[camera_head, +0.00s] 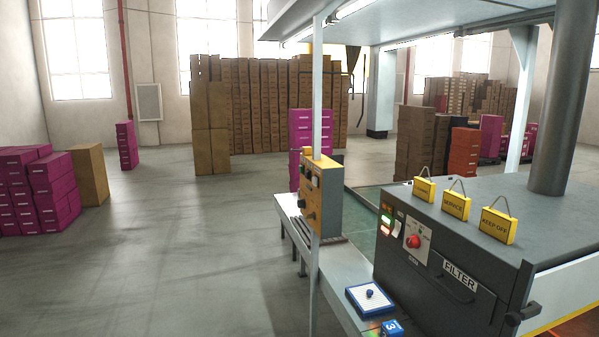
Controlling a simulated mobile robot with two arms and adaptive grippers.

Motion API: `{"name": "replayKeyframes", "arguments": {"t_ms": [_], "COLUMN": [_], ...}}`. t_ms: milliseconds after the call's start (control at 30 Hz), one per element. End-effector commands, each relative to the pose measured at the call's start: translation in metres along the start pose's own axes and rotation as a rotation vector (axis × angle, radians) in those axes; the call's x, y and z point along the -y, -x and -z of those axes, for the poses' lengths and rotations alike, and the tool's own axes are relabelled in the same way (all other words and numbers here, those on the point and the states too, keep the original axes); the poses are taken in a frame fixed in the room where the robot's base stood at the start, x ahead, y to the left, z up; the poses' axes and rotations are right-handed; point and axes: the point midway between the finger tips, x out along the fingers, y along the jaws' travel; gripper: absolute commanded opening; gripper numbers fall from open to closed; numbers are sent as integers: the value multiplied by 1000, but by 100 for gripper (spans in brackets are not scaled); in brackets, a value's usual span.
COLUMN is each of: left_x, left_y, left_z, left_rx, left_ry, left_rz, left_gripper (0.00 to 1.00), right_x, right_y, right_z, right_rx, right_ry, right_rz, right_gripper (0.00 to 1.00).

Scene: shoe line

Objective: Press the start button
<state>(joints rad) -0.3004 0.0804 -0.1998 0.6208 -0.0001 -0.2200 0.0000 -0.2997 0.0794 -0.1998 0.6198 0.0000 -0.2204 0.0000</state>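No single control is legibly marked as the start button. On the dark grey machine (450,225) at the right, a small switch panel (387,218) shows a green-lit part above a red-lit one. To its right, a light plate carries a red knob (414,241). A yellow control box (320,195) with several dark knobs hangs on the thin white post. Neither of my grippers is in view.
The white post (316,90) stands in front of the bench (343,262). A blue cube (392,328) is at the bottom edge. Magenta boxes (40,190) stand left. The floor (180,260) at left centre is clear.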

Motion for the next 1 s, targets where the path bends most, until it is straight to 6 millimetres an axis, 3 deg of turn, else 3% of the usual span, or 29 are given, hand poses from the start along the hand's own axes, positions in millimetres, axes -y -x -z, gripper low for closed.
{"name": "replayKeyframes", "arguments": {"t_ms": [67, 533, 1000], "left_x": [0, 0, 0], "left_y": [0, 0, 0], "left_z": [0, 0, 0], "left_rx": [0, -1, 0], "left_ry": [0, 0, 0], "left_rz": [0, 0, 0], "left_gripper": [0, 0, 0], "right_x": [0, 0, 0], "right_y": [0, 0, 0], "right_z": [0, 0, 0], "right_rx": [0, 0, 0], "right_ry": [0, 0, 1], "right_rz": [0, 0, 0], "right_gripper": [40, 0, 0]}}
